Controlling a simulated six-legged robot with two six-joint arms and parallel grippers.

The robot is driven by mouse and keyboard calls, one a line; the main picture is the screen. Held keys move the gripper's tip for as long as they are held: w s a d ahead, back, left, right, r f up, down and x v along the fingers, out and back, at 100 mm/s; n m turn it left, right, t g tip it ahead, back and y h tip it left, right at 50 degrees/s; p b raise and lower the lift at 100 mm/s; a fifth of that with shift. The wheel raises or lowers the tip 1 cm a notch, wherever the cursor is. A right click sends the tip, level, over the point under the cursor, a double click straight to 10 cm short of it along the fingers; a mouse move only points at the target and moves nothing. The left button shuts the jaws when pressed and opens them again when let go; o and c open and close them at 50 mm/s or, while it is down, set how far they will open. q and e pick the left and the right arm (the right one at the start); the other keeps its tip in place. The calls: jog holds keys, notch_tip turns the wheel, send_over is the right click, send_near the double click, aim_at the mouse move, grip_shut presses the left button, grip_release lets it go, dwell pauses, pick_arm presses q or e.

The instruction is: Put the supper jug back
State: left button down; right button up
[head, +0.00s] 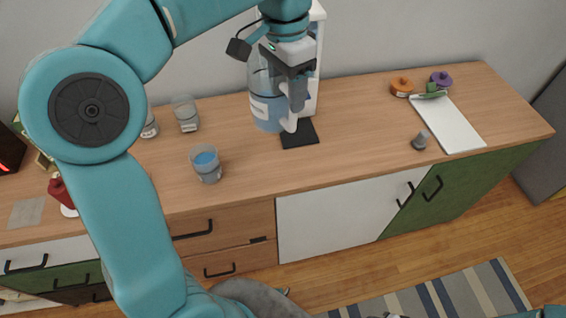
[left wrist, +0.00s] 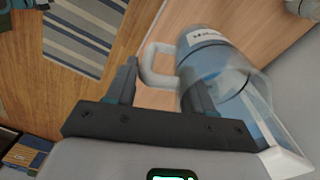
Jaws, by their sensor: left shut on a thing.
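The jug (head: 266,108) is clear with blue contents, a white label and a pale handle. In the head view it is upright at the back of the wooden counter, left of a black pad (head: 300,136). My left gripper (head: 297,98) is shut on the jug's handle and partly hides its right side. In the left wrist view the jug (left wrist: 208,62) is beside the fingers, with its handle between them (left wrist: 160,85). I cannot tell whether the jug's base touches the counter. My right gripper is not in view.
A white upright appliance (head: 319,60) stands behind the pad. A glass with blue liquid (head: 207,168) and an empty glass (head: 186,115) stand to the left. A white board (head: 450,125), grey stopper (head: 420,141) and orange pot (head: 402,87) are right. The counter's middle right is clear.

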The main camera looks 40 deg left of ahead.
pick_arm(q)
notch_tip(320, 180, down, 18)
jog(key=b, duration=0.2)
jog(key=shift+s+a+f, duration=0.15)
jog(key=shift+s+f, duration=0.05)
jog(key=shift+f, duration=0.05)
jog(key=shift+f+b, duration=0.1)
jog(key=shift+b, duration=0.2)
jog(key=shift+f, duration=0.15)
jog(key=shift+c, duration=2.1)
grip_release()
jog(key=shift+w, duration=0.1)
